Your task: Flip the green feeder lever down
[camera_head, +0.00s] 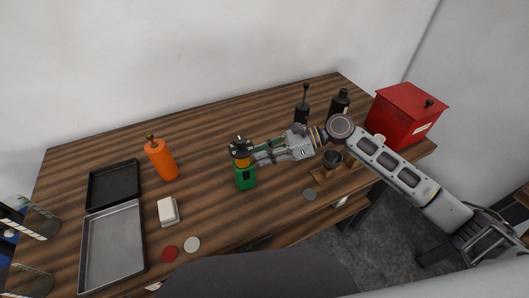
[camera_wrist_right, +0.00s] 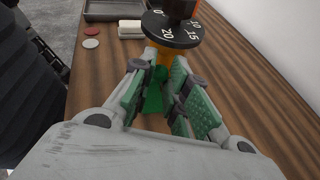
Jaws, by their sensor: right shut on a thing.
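A green unit (camera_head: 245,178) with a dark slot stands near the table's middle. It has an orange neck and a black top. In the right wrist view its black numbered dial (camera_wrist_right: 172,29) sits above the orange neck (camera_wrist_right: 172,56). Green material (camera_wrist_right: 154,92) shows below, between the fingers; I cannot single out a separate lever. My right gripper (camera_head: 255,158) comes in from the right, its fingertips on either side of the orange neck just under the dial. It is shut on the unit there. My left gripper (camera_head: 54,258) is at the left edge, fingers wide apart, empty.
Left are a black tray (camera_head: 113,184), a metal tray (camera_head: 112,248), an orange bottle (camera_head: 161,160), a white block (camera_head: 168,211) and two discs. Right are black containers (camera_head: 340,103), a wooden stand with a dark cup (camera_head: 332,158) and a red box (camera_head: 405,113). The back middle is clear.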

